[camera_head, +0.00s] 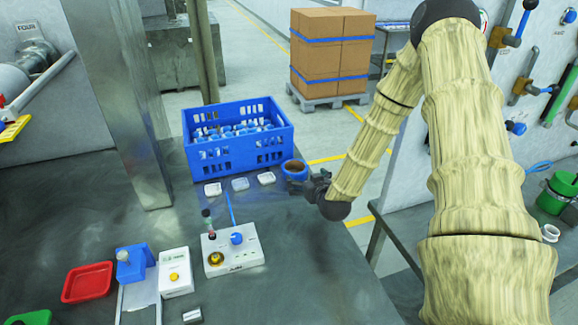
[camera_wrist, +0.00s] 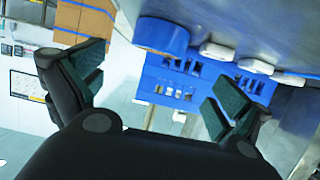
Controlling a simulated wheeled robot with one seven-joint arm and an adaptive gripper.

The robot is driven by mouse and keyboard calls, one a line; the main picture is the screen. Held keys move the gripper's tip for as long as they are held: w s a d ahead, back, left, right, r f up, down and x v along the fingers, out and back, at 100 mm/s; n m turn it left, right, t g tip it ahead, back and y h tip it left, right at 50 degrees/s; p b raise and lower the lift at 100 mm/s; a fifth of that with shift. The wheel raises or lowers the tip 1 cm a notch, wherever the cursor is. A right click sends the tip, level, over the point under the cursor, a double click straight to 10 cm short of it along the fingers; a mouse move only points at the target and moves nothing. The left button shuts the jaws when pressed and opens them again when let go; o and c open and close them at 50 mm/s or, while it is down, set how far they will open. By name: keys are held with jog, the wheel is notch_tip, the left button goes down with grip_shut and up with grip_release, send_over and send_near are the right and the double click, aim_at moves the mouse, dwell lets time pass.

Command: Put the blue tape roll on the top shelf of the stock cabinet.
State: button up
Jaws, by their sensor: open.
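The blue tape roll (camera_head: 294,171) with a brown core lies on the grey table near its right edge, in front of the right end of the blue crate. My gripper (camera_head: 313,184) is just right of the roll in the head view, open and empty. In the wrist view, the blue roll (camera_wrist: 162,36) shows above the gap between the spread fingers (camera_wrist: 155,82), not enclosed by them. Whether a finger touches the roll cannot be told. I cannot make out the stock cabinet or its top shelf in either view.
The blue crate (camera_head: 236,154) holds several bottles. A white device (camera_head: 232,254) with a blue knob, a red tray (camera_head: 88,283) and a metal post (camera_head: 135,110) are on the table. Stacked cartons (camera_head: 330,55) stand beyond.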

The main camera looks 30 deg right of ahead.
aim_at(300, 173)
jog(key=shift+w+f, duration=0.1)
jog(key=shift+w, duration=0.3)
jog(key=shift+p+x, duration=0.75)
jog(key=shift+x, duration=1.6)
jog(key=shift+w+d, duration=0.15)
jog(key=shift+w, duration=0.1)
jog(key=shift+p+x, duration=1.35)
jog(key=shift+x, duration=1)
jog(key=shift+d, duration=0.15)
jog(key=c, duration=1)
